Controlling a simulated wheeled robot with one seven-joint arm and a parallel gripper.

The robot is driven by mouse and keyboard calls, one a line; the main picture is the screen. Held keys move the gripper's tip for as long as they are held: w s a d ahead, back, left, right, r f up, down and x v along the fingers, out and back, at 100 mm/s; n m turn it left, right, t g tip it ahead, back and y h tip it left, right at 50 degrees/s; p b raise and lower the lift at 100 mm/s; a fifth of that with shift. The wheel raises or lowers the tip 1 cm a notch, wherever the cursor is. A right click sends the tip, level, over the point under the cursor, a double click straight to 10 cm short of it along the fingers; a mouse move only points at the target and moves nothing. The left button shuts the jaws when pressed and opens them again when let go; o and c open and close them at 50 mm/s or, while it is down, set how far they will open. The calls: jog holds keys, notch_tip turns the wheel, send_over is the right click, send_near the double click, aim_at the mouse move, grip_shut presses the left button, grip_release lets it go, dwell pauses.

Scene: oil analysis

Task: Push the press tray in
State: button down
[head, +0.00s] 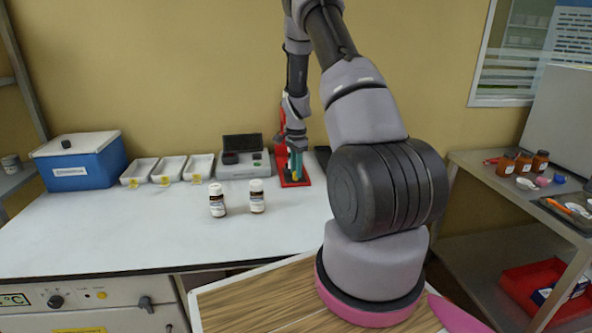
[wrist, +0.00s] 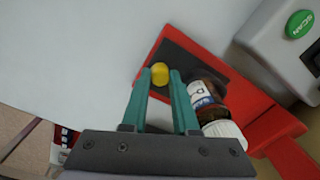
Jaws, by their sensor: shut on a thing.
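The red press (head: 305,180) stands at the back of the white bench, and it also shows in the wrist view (wrist: 187,44). Its dark tray (wrist: 177,55) lies in the red frame and has a yellow knob (wrist: 159,73) at its outer end. A brown bottle (wrist: 208,91) with a white cap and a "D" label is over the tray, just right of my fingers. My gripper (wrist: 160,80) has its teal fingers on both sides of the knob, shut on it. In the head view my gripper (head: 295,163) is in front of the press and partly hides it; the tray is hard to make out there.
Two brown bottles (head: 217,203) (head: 257,195) stand on the bench in front. A grey device (head: 243,170) with a green SCAN button (wrist: 299,24) is beside the press. White trays (head: 168,170) and a blue box (head: 80,165) are further left.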

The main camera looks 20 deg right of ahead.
jog(key=w, duration=0.2)
jog(key=w+d, duration=0.1)
jog(key=w, duration=0.2)
jog(key=w+d, duration=0.1)
jog(key=w, duration=0.1)
jog(key=shift+w+d, duration=0.1)
jog(key=shift+w, duration=0.1)
jog(key=c, duration=0.9)
grip_release()
jog(key=shift+c, duration=0.2)
jog(key=shift+r, duration=0.1)
notch_tip(320, 180, up, 11)
jog(key=shift+s+f, duration=0.15)
